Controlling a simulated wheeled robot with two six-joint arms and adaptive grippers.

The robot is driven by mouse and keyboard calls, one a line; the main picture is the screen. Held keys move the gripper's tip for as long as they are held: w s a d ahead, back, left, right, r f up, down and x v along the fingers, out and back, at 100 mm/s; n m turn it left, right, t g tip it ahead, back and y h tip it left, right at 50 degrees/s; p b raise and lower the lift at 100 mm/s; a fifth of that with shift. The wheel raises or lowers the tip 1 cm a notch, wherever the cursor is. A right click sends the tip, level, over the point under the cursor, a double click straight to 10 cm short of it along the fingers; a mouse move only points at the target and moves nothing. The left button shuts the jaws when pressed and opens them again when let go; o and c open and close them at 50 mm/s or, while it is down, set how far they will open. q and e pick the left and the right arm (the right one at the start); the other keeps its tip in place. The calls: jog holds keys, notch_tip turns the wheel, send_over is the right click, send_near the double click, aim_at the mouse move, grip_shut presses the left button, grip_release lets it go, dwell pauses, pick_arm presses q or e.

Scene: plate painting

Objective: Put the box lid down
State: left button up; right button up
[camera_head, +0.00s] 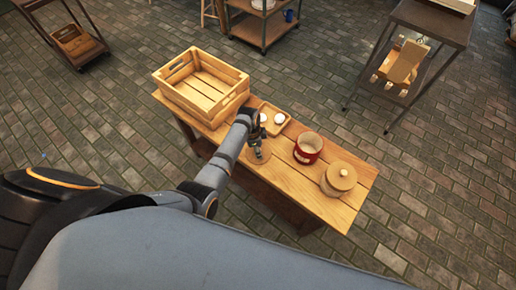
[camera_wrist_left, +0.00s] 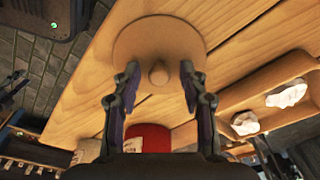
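A round tan lid with a small knob (camera_wrist_left: 157,30) appears to lie flat on the wooden table (camera_head: 318,196). In the head view the lid (camera_head: 260,157) is partly hidden by my left gripper (camera_head: 257,146). In the left wrist view the left gripper (camera_wrist_left: 159,72) is open, its fingers on either side of the knob with a gap on each side. A red round box (camera_head: 308,148) stands open to the right of the lid; part of it shows in the wrist view (camera_wrist_left: 147,137). My right gripper is not in view.
A tan round box with its lid on (camera_head: 340,178) stands near the table's right end. A small wooden tray (camera_head: 287,125) with white pieces is behind the gripper. A slatted crate (camera_head: 175,73) fills the table's left end. Carts stand apart on the brick floor.

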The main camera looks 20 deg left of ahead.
aim_at(254, 153)
pick_arm(q)
notch_tip(254, 153, up, 12)
jog(key=a+p, duration=0.1)
jog(key=shift+s+a, duration=0.35)
dwell(0.4)
